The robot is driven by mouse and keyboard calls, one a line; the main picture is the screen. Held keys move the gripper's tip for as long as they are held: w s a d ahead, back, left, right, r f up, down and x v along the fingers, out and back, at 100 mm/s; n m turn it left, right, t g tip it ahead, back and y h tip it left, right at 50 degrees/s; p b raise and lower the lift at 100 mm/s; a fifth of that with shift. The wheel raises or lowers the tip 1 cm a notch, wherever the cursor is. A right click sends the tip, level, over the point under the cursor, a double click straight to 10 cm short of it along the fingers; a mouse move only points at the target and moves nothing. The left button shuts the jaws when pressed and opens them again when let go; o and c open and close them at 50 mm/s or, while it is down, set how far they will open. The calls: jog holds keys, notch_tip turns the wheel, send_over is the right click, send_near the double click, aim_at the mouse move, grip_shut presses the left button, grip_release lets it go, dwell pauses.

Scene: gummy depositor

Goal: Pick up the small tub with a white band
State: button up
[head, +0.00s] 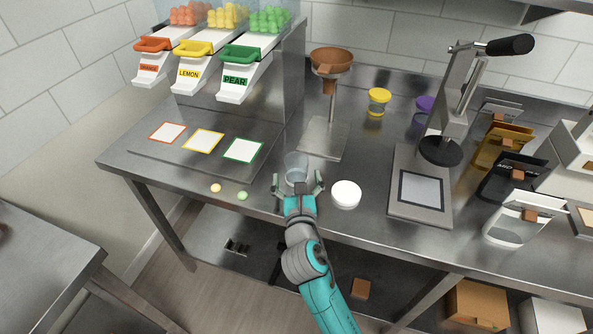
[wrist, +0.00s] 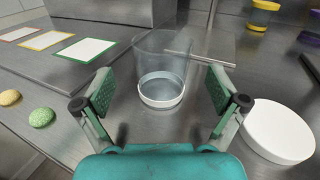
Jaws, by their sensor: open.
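The small clear tub (head: 296,165) stands upright on the steel bench. In the wrist view the tub (wrist: 161,92) shows a white band around its lower part. My gripper (head: 299,184) is open at its near side, low over the bench. In the wrist view the fingers of my gripper (wrist: 160,88) are spread to the left and right of the tub, with gaps on both sides. The tub appears just ahead of or between the fingertips; I cannot tell how deep. Nothing is held.
A round white lid-like disc (head: 346,194) lies close to the right. Two gummies, yellow (head: 216,188) and green (head: 242,196), lie to the left. A funnel stand (head: 322,139) rises behind. Yellow-topped (head: 379,97) and purple-topped (head: 426,103) tubs and a press (head: 420,207) stand right.

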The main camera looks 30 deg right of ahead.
aim_at(297, 174)
jog(key=shift+x, duration=1.95)
jog(key=shift+d, duration=0.1)
jog(key=c, duration=1.3)
jog(key=shift+o, duration=0.2)
